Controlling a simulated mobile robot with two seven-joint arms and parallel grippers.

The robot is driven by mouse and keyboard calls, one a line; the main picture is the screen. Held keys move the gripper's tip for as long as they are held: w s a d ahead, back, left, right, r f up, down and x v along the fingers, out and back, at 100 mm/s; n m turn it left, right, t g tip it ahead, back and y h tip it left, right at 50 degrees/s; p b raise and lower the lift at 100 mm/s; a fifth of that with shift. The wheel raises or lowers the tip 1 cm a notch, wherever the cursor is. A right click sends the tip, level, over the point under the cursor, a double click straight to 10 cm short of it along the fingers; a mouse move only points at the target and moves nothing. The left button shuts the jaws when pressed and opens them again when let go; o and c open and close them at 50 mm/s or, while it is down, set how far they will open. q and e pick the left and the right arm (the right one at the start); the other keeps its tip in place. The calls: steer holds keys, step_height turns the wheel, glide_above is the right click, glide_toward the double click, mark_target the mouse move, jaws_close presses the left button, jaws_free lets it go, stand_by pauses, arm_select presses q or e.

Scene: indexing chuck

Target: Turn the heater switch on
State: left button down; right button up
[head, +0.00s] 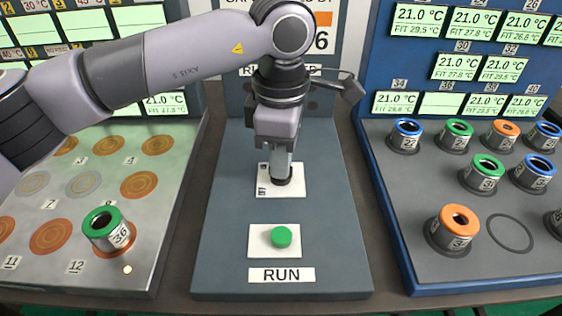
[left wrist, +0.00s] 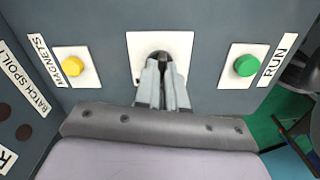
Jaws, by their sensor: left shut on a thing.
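The heater switch is a small dark piece (left wrist: 161,55) on a white plate (head: 265,187) in the middle of the grey-blue centre panel. My left gripper (head: 281,178) reaches down from above and is shut on the switch, its fingertips close to the plate. In the left wrist view the gripper (left wrist: 162,78) hides most of the switch, so I cannot tell which way it is set. The plate (left wrist: 178,42) shows around the fingertips there. My right gripper is in neither view.
A green RUN button (head: 281,236) sits nearer on the same panel. A yellow MAGNETS button (left wrist: 73,63) sits on the other side of the switch. A numbered green-ringed cup (head: 108,229) stands on the left plate; several cups (head: 453,229) stand on the right panel.

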arm_select(q)
steer(key=shift+m+b, duration=0.35)
steer(key=shift+m, duration=1.45)
steer(key=c, duration=1.2)
jaws_free()
steer(key=shift+r, duration=3.6)
steer(key=shift+s, duration=0.1)
